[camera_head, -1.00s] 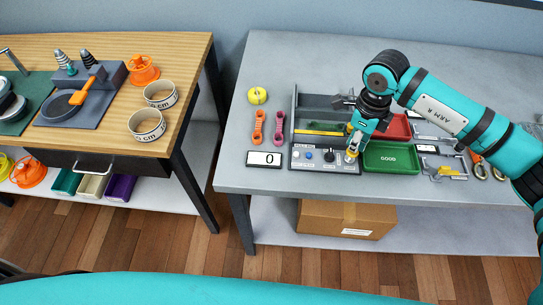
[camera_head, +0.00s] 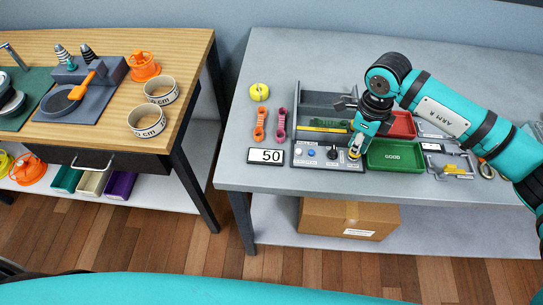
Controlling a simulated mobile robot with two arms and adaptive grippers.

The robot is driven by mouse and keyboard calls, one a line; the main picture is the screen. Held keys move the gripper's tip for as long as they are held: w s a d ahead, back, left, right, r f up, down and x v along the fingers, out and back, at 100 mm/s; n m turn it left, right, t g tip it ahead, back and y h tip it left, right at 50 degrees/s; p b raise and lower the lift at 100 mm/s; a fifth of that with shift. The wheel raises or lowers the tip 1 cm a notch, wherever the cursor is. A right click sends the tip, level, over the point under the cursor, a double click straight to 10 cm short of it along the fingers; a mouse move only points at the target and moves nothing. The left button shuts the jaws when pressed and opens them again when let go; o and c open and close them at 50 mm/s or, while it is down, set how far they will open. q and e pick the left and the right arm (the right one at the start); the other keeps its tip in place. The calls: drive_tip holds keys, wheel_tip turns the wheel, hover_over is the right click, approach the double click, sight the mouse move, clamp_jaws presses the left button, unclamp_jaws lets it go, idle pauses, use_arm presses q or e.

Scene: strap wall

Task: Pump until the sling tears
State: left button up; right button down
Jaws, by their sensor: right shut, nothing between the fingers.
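My right gripper (camera_head: 355,153) is shut and points down at the right end of a grey control panel (camera_head: 316,161), at a yellow part there. I cannot tell whether it touches that part. The panel carries a white knob, a blue knob and a black knob. A display (camera_head: 265,156) left of the panel reads 50. Behind the panel is a grey tester frame (camera_head: 330,99) with a green strap-like piece (camera_head: 332,122) and a yellow bar in it; whether this is the sling I cannot tell. My left gripper is not in view.
A green tray marked GOOD (camera_head: 396,156) and a red tray (camera_head: 402,124) lie right of the panel. Orange (camera_head: 260,124) and pink (camera_head: 281,123) straps and a yellow roll (camera_head: 259,92) lie left. A wooden table (camera_head: 192,62) stands across a gap. The grey table's back is clear.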

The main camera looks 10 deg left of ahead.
drive_tip(key=shift+f, duration=0.35)
drive_tip(key=shift+r, duration=0.15)
drive_tip(key=shift+r+p, duration=0.65)
drive_tip(key=shift+r, duration=0.55)
drive_tip(key=shift+f+b, duration=1.25)
drive_tip(key=shift+f, duration=0.1)
drive_tip(key=shift+r, duration=0.1)
